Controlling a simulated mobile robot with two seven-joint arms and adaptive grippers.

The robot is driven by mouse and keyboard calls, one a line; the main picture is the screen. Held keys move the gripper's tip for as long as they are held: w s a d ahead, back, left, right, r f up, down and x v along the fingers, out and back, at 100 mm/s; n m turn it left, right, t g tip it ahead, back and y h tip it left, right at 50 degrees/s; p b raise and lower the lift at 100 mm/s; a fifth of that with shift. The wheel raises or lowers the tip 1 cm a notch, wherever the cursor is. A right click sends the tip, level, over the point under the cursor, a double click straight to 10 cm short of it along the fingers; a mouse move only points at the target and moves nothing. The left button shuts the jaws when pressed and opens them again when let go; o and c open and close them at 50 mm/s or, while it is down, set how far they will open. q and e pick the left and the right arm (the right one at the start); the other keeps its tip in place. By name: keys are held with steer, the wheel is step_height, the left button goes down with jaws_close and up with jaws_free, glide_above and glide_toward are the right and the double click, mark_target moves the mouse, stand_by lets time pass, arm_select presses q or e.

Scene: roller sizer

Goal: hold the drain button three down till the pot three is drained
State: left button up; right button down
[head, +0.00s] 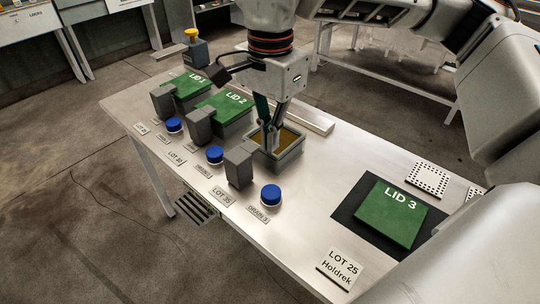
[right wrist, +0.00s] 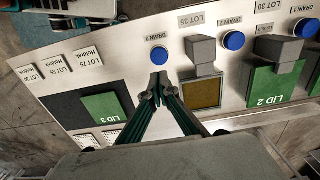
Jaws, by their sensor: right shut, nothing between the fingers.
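Pot three (head: 290,160) is a square grey container, uncovered, with amber liquid (right wrist: 201,93) visible inside. The blue drain button three (head: 270,194) stands on the steel bench in front of it, by the DRAIN 3 label (head: 258,214). My right gripper (head: 270,150) points down, shut and empty. In the head view its tips overlap pot three. In the right wrist view the tips (right wrist: 157,88) lie beside the pot, a little short of the blue button (right wrist: 158,56), with a visible gap. Their height above the bench is hard to judge. My left gripper is not identifiable in either view.
Green lid three (head: 391,213) lies on a black mat at the right. A grey block (head: 239,167) stands left of button three. Pots with green lids one (head: 186,85) and two (head: 224,106) stand farther left. The bench between button three and the mat is clear.

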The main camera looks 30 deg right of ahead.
mark_target(271, 192)
step_height(271, 192, down, 12)
steer(key=shift+b, duration=0.85)
steer(key=shift+f, duration=0.5)
steer(key=shift+f, duration=1)
stand_by(1.2)
stand_by(2.2)
